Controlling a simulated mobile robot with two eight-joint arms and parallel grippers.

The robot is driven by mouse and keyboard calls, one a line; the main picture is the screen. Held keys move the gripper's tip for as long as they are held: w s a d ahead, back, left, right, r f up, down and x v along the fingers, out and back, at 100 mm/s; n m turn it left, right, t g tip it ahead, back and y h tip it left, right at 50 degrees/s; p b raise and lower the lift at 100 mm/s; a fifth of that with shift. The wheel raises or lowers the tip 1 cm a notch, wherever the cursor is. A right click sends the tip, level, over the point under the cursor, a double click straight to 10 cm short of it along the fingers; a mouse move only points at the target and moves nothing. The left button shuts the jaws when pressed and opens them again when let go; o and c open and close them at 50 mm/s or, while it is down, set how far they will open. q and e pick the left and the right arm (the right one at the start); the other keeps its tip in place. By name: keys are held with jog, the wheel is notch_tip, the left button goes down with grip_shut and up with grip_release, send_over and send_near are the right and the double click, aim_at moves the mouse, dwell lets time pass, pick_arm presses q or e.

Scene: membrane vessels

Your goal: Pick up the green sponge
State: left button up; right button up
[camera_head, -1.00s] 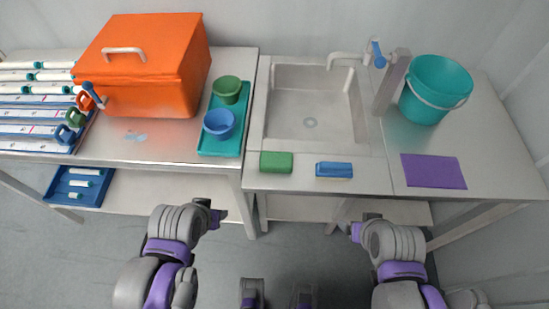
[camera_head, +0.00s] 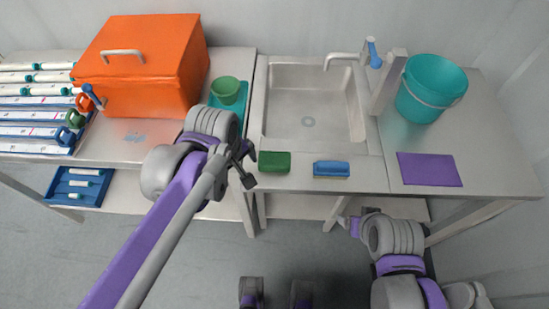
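The green sponge (camera_head: 275,162) lies on the front edge of the sink counter, left of a blue sponge or brush (camera_head: 331,169). My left gripper (camera_head: 247,171) is just left of the green sponge, close to it in the picture. Its fingers look spread apart with nothing between them; whether it touches the sponge I cannot tell. My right gripper (camera_head: 345,222) is low in front of the counter, away from the sponge. Its fingers are too small to read.
A sink basin (camera_head: 308,110) with a faucet (camera_head: 342,58) lies behind the sponges. A purple cloth (camera_head: 429,169) and a teal bucket (camera_head: 431,88) are at the right. A green bowl (camera_head: 226,90) stands on a teal tray (camera_head: 239,109), partly hidden by my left arm. An orange box (camera_head: 150,70) stands further left.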

aim_at(275, 158)
pick_arm(q)
jog(key=w+d+r+n+g+p, duration=0.15)
jog(key=w+d+r+n, duration=0.25)
jog(key=w+d+n, duration=0.4)
jog(key=shift+n+g, duration=0.45)
jog(key=shift+n, duration=0.05)
jog(key=f, duration=0.7)
jog(key=f+b, duration=0.1)
jog(key=f, duration=0.2)
jog(key=shift+s+d+f, duration=0.1)
jog(key=shift+s+f, duration=0.1)
jog(key=shift+s, duration=0.15)
jog(key=c, duration=1.4)
